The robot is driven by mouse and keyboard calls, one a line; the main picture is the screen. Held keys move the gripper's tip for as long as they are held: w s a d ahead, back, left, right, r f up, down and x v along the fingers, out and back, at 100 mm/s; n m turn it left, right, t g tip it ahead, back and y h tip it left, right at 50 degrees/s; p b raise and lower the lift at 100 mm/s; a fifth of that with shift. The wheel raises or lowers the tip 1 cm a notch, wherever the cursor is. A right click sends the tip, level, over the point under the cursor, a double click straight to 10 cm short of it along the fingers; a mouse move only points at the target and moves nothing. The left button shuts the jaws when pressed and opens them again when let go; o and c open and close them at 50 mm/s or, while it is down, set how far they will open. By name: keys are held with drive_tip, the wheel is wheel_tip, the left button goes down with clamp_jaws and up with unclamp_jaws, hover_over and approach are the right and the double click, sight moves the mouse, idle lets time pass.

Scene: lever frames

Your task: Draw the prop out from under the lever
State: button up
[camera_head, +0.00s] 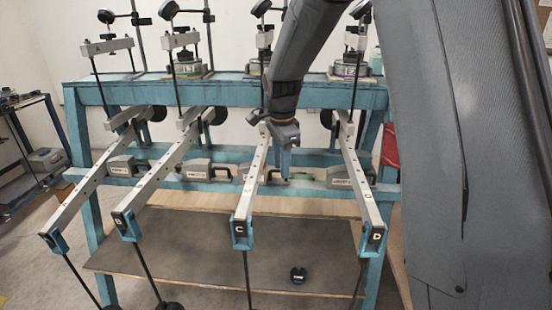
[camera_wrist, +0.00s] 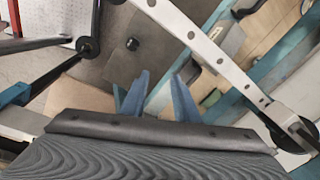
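Four pale levers, marked A to D, slope toward me from a blue frame (camera_head: 230,95). Lever C (camera_head: 252,180) shows in the head view, and a lever crosses the wrist view (camera_wrist: 195,40). Grey blocks that look like props sit by the levers on the lower rail: one by A (camera_head: 121,165), one by B (camera_head: 196,168), one by D (camera_head: 339,176). A block by C (camera_head: 265,173) is partly hidden. My gripper (camera_head: 283,168) points down just right of lever C. In the wrist view its blue fingers (camera_wrist: 160,85) are apart with nothing visibly held.
Black rods hang from the lever ends. A brown board (camera_head: 200,240) lies low in the frame with a small black object (camera_head: 298,275) on it. A side bench (camera_head: 35,155) is at left.

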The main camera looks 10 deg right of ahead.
drive_tip(key=w+r+m+p, duration=0.1)
drive_tip(key=w+r+m, duration=0.1)
drive_tip(key=w+m, duration=0.4)
drive_tip(key=p, duration=0.2)
hover_over(275, 181)
drive_tip(key=shift+n+t, duration=0.3)
wheel_tip(275, 181, down, 7)
drive_tip(key=shift+s+f, duration=0.1)
drive_tip(key=shift+f, duration=0.1)
drive_tip(key=shift+c, duration=0.3)
clamp_jaws()
drive_tip(key=shift+a, duration=0.1)
